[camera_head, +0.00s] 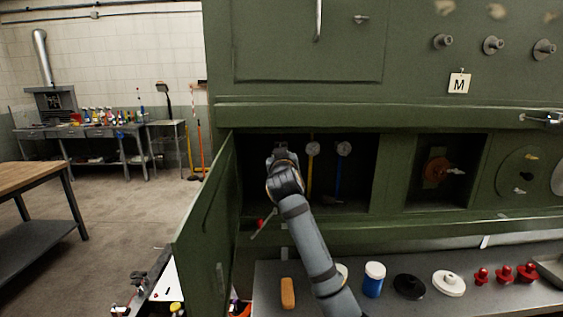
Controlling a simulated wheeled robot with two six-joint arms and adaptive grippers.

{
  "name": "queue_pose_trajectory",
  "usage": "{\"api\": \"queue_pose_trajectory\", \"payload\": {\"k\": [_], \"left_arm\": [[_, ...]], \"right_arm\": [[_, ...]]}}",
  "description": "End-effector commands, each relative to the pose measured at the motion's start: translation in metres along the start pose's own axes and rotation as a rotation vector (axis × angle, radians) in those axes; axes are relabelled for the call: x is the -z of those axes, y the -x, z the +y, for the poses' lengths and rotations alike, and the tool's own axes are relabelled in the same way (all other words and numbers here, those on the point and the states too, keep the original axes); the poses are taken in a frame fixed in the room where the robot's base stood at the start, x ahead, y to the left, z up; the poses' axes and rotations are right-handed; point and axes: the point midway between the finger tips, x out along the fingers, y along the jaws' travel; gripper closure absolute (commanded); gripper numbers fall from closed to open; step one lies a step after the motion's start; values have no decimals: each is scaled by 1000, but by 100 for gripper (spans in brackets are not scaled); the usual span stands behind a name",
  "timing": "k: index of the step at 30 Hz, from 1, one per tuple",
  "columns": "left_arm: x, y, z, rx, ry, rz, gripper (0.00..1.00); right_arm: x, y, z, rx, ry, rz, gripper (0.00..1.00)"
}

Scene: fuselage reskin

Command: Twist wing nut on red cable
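A single arm of mine, which I take to be the right because it rises leftward from the lower middle, reaches into the open green bay. Its gripper (281,146) is at the bay's left part, seen from behind, and its fingers are too small and hidden to read. A yellow cable (310,180) and a blue cable (338,183) hang side by side to its right, each below a round pale fitting (313,149). The red cable and its wing nut cannot be made out; the gripper and wrist cover that part of the bay. My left gripper is not in view.
The green door (207,225) stands open at the bay's left edge. Below is a grey shelf (325,270) with an orange-brown block (288,293), a blue jar (374,280), black and white discs and several red knobs. Another recess (432,200) lies to the right.

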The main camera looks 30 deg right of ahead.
Motion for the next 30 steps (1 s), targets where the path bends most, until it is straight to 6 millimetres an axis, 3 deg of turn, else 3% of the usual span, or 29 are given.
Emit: {"api": "queue_pose_trajectory", "payload": {"k": [1, 12, 28, 29, 30], "left_arm": [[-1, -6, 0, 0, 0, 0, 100], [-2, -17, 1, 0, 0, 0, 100], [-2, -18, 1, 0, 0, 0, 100], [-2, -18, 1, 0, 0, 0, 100], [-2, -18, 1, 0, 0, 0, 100]], "right_arm": [[-7, 0, -2, 1, -28, -9, 100], [-5, -1, -2, 1, -168, -11, 100], [-5, -1, -2, 1, -188, -13, 100], [-5, -1, -2, 1, -188, -13, 82], [-5, -1, -2, 0, -188, -13, 77]]}}
